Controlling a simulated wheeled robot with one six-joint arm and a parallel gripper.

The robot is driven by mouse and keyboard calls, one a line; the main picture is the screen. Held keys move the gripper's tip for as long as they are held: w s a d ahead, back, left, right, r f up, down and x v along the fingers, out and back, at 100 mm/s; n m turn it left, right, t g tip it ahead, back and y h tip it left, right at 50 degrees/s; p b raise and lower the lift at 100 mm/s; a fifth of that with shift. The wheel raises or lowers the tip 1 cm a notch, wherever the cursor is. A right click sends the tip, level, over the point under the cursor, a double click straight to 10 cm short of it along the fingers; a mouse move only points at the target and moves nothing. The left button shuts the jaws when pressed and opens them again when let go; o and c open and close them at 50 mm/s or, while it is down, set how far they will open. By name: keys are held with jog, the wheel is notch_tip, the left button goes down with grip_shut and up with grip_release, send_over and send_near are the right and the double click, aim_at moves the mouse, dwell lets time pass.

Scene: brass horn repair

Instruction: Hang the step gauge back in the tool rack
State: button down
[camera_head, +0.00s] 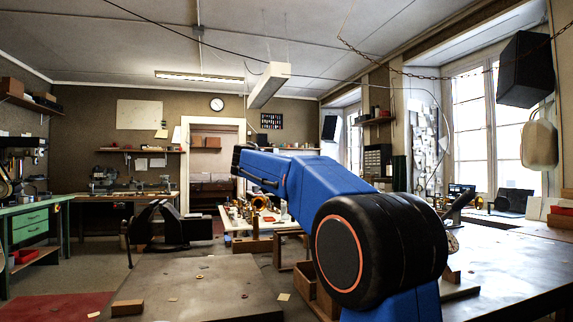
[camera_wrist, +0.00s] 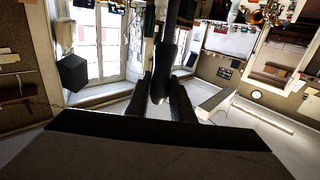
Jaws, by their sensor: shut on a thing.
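My gripper (camera_wrist: 162,82) shows in the wrist view with its two black fingers closed on a long dark thing (camera_wrist: 164,62). I take this to be the step gauge, though its steps cannot be made out. It runs from between the fingers to the top edge of the picture. In the head view my blue arm reaches up and to the left, and I cannot make out the gripper or the gauge there. I cannot pick out the tool rack for certain in either view.
A grey bench top (camera_head: 195,285) with small scraps and a wooden block (camera_head: 127,307) lies in front. A black vise-like thing (camera_head: 172,228) stands at its far left. Brass parts lie on a white table (camera_head: 240,222) beyond. A dark bench (camera_head: 500,265) fills the right. A black box (camera_head: 524,70) hangs upper right.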

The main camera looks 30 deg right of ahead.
send_over(289, 213)
jog(key=shift+w+d+f, duration=0.1)
jog(key=shift+w+f, duration=0.05)
jog(key=shift+f, duration=1.05)
jog(key=shift+w+d+f, duration=0.1)
jog(key=shift+f, duration=3.3)
jog(key=shift+f, duration=4.5)
jog(key=c, duration=1.5)
grip_release()
jog(key=shift+o, duration=0.2)
jog(key=shift+a+f, duration=0.1)
jog(key=shift+a, duration=0.05)
